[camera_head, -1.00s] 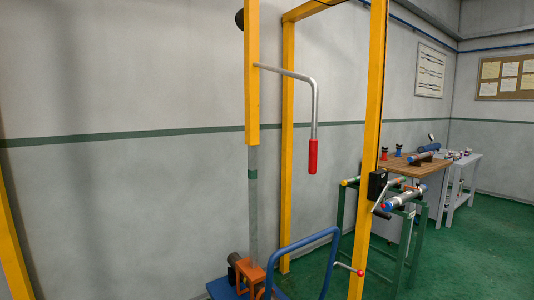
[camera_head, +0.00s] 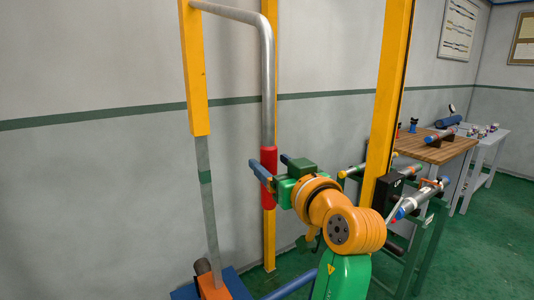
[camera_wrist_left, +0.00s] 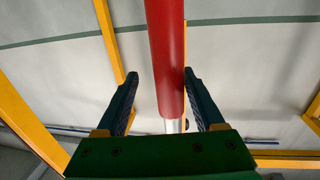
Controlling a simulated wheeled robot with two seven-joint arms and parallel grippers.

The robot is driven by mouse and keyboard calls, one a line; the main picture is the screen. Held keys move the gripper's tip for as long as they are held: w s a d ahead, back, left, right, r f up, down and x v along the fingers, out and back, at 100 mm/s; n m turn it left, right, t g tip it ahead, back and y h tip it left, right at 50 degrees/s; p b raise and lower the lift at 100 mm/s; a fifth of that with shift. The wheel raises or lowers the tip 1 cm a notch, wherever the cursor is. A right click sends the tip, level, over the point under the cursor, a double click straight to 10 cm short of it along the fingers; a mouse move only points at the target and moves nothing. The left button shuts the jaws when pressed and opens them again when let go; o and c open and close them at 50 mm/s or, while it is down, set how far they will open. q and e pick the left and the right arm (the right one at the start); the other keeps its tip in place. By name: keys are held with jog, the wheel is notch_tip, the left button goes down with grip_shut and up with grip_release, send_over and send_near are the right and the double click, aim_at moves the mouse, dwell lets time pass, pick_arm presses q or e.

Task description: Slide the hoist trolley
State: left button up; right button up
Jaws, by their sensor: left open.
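A bent grey metal bar (camera_head: 268,75) comes off a yellow post and hangs down to a red grip (camera_head: 268,192). My left gripper (camera_head: 273,165) is open at the red grip, one blue finger crossing in front of it. In the left wrist view the red grip (camera_wrist_left: 168,60) runs between the two open fingers (camera_wrist_left: 160,76), with a gap on each side. I cannot tell whether a finger touches it. No hoist trolley can be made out in these views. My right gripper is not in view.
Yellow posts (camera_head: 193,70) and (camera_head: 390,90) stand on either side. A blue base (camera_head: 240,287) is low in front. A wooden bench (camera_head: 440,148) with pipe vises and a green stand (camera_head: 432,240) with pipes lie to the right. Green floor (camera_head: 475,250) is open at far right.

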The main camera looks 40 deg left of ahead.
pick_arm(q)
jog(key=shift+s+a+r+p, duration=0.25)
jog(key=shift+a+r+p, duration=0.15)
jog(key=shift+a, duration=0.15)
jog(key=shift+s+a+r+p, duration=0.25)
jog(key=shift+a+r, duration=0.1)
jog(key=shift+a, duration=0.15)
jog(key=shift+w+a+f, duration=0.2)
jog(key=shift+w+a, duration=0.1)
jog(key=shift+a, duration=0.15)
jog(key=shift+w+a+f, duration=0.1)
jog(key=shift+w+f, duration=0.2)
jog(key=shift+w, duration=0.25)
jog(key=shift+s, duration=0.1)
grip_shut()
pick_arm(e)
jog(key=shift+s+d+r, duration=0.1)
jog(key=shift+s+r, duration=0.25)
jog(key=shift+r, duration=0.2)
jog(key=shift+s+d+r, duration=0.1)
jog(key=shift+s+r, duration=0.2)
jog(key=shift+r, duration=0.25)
pick_arm(q)
jog(key=shift+r, duration=0.15)
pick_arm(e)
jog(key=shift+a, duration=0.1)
